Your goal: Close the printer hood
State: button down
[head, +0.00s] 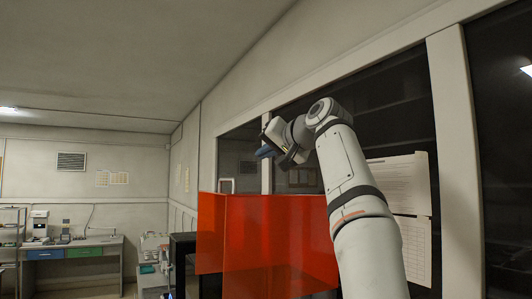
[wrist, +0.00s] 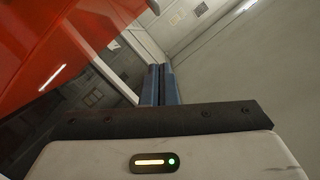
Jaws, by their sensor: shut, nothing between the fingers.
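The printer hood (head: 285,240) is red-orange and see-through, and stands in the lower middle of the head view. Its red panel also fills the upper left of the wrist view (wrist: 50,40). My gripper (head: 265,151) is above the hood's top edge, near the window wall. In the wrist view its two blue fingers (wrist: 160,84) are together with nothing between them. The hood panel is to the left of the fingers, with no clear contact. The printer's lower body is mostly out of view, and I cannot tell the hood's exact angle.
A dark frame (head: 183,262) stands just left of the hood. A wall with dark windows (head: 395,90) and posted papers (head: 400,185) runs close along the right. A desk with drawers (head: 75,252) is far back left. The space above the hood's left side looks free.

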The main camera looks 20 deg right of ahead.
jog(key=x, duration=0.2)
jog(key=p+x, duration=0.1)
jog(key=x, duration=0.4)
jog(key=shift+w+a+f+p, duration=0.2)
jog(key=shift+f+p, duration=0.1)
jog(key=shift+f, duration=0.1)
jog(key=shift+s+a+f, duration=0.25)
jog(key=shift+s+a, duration=0.05)
jog(key=shift+s, duration=0.25)
jog(key=shift+w+a+f+b, duration=0.15)
jog(key=shift+a+f+b, duration=0.25)
jog(key=shift+f, duration=0.5)
jog(key=shift+a, duration=0.15)
jog(key=shift+f, duration=0.15)
